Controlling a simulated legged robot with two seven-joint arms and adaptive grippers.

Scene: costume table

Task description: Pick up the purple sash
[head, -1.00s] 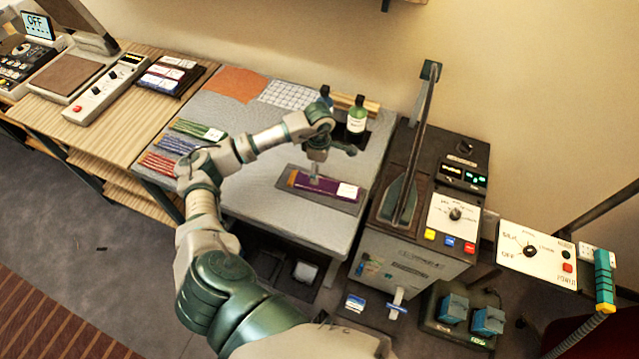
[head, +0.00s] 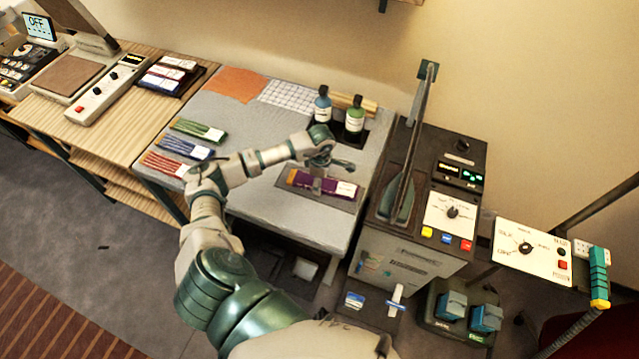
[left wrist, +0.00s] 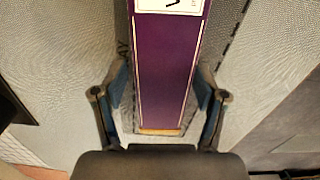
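The purple sash (head: 340,188) lies on a dark mat (head: 345,206) on the grey table, with a white label at its right end and an orange-gold left end. In the left wrist view the sash (left wrist: 166,70) runs lengthwise between my two fingers. My left gripper (head: 316,186) is directly over the sash, pointing down. In the left wrist view its fingers (left wrist: 162,85) are apart, one along each long side of the sash, with a narrow gap visible. Whether the fingertips touch the mat is unclear. My right gripper is not in view.
Green, blue and red folded sashes (head: 186,146) lie at the table's left. A tall press machine (head: 440,190) stands close on the right. The grey table's front (head: 285,220) is clear.

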